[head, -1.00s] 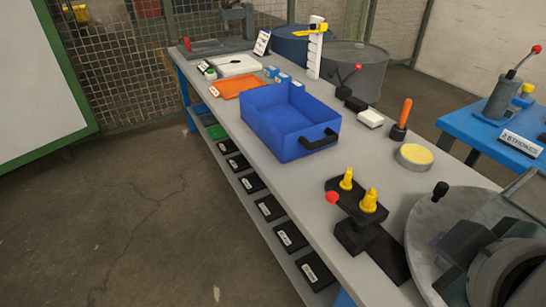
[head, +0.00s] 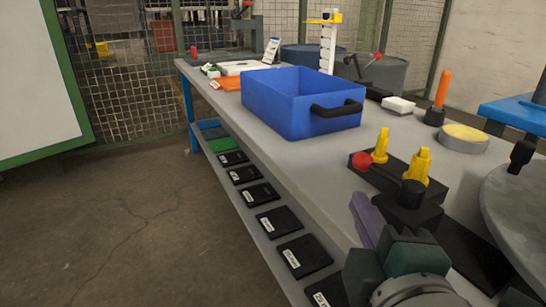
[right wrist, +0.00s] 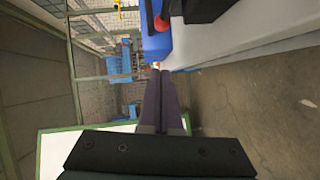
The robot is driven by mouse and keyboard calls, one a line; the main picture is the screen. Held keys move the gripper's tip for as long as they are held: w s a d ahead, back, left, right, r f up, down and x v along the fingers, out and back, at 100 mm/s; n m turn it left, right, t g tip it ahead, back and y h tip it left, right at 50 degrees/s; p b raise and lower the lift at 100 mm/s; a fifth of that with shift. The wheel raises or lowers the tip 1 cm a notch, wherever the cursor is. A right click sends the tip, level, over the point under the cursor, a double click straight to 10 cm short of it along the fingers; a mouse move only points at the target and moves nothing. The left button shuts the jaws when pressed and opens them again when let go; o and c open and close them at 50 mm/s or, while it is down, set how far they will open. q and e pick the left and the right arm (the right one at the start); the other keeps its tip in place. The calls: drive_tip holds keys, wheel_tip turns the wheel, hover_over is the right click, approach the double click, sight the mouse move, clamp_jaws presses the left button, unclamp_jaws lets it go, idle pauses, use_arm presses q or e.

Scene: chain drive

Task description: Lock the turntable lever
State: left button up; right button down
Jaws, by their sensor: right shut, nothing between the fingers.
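A black fixture (head: 397,182) with two yellow pins (head: 423,165) stands near the table's front edge in the head view. A red ball knob (head: 361,161) sits at its left end; a red knob also shows in the right wrist view (right wrist: 162,23). A grey round disc (head: 515,205) with a black knob (head: 521,156) is at the right, cut off by the frame. My right gripper (head: 360,202), with purple fingers, is shut and empty in front of the fixture, apart from the red knob. Its fingers also show in the right wrist view (right wrist: 157,70). My left gripper is out of view.
A blue bin (head: 290,105) with a black handle stands on the grey table behind the fixture. A yellow-topped round dish (head: 464,136) and an orange-handled tool (head: 442,90) are at the right. Black labelled items lie on the lower shelf (head: 232,190). The floor at the left is clear.

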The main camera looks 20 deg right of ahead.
sight(362, 165)
drive_tip(key=x, duration=0.8)
drive_tip(key=shift+w+d, duration=0.25)
drive_tip(key=shift+w, duration=0.1)
drive_tip(key=shift+w+d+f+b, duration=0.1)
drive_tip(key=shift+w+d, duration=0.15)
drive_tip(key=shift+d, duration=0.35)
drive_tip(key=shift+w+d+f+b, duration=0.15)
drive_tip(key=shift+w+d, duration=0.1)
drive_tip(key=shift+d, duration=0.4)
drive_tip(key=shift+w+d+f+b, duration=0.1)
drive_tip(key=shift+w+d, duration=0.15)
drive_tip(key=shift+d, duration=0.35)
drive_tip(key=shift+w+d+f+m+g+h+b, duration=0.25)
drive_tip(key=shift+w+d+m+g+h+b, duration=0.1)
drive_tip(key=shift+d+m+h+b, duration=0.35)
drive_tip(key=shift+h, duration=0.3)
